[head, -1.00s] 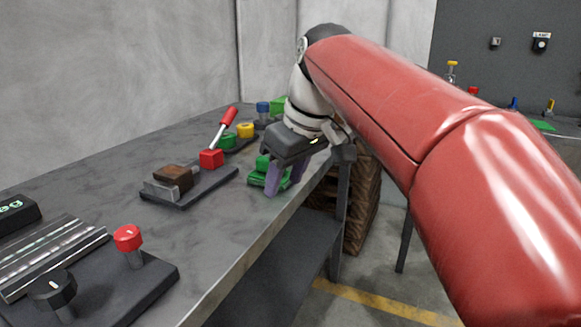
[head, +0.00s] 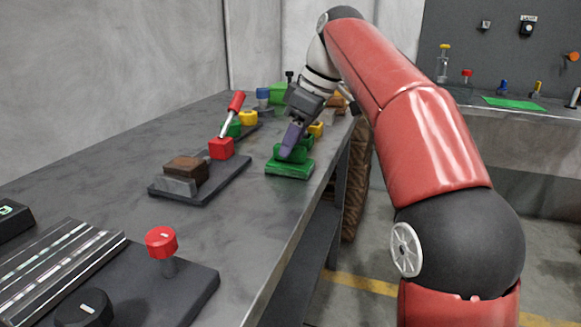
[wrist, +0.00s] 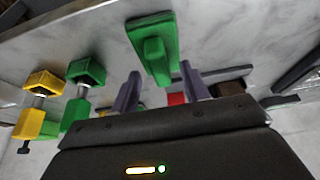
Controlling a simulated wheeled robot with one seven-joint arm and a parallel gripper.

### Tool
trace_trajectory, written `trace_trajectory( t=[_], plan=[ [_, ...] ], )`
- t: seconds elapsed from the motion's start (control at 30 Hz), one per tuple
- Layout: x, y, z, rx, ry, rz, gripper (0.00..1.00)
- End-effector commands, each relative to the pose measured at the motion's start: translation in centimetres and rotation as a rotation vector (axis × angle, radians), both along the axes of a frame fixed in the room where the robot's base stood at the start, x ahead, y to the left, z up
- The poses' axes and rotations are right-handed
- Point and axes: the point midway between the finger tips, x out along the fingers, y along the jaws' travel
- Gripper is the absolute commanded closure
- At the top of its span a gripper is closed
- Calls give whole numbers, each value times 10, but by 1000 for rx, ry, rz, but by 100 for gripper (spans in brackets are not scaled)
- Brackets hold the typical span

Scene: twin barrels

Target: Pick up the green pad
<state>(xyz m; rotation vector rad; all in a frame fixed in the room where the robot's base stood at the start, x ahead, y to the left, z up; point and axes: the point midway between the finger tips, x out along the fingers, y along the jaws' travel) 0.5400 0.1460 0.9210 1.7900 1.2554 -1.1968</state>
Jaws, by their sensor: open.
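A green pad (head: 289,168) with a raised block-like grip on top lies on the grey workbench near its front edge. In the wrist view the green pad (wrist: 152,45) shows beyond the fingertips, roughly in line with the gap between them. My gripper (head: 291,140) has purple-grey fingers, is tilted, and overlaps the pad's upper part in the head view. In the wrist view my gripper (wrist: 160,80) is open with nothing between its fingers. I cannot tell whether a finger touches the pad.
Left of the pad is a dark plate with a red block (head: 221,148), a red-handled lever (head: 234,107) and a brown block (head: 186,170). Yellow, blue and green pieces stand behind. A red knob (head: 161,241) is nearer. A flat green sheet (head: 514,103) lies on the far counter.

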Motion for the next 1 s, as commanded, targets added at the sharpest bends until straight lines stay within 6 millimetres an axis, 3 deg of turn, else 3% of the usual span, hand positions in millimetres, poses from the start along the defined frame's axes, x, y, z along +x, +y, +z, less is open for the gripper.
trace_trajectory(
  t=[0.13, 0.4, 0.77, 1.0],
  plan=[
    [2, 6, -17, 0, 1, 0, 55],
    [2, 7, -19, 0, -1, 0, 55],
    [2, 7, -19, 0, -1, -1, 100],
    [2, 7, -18, 1, -1, -1, 100]
  ],
)
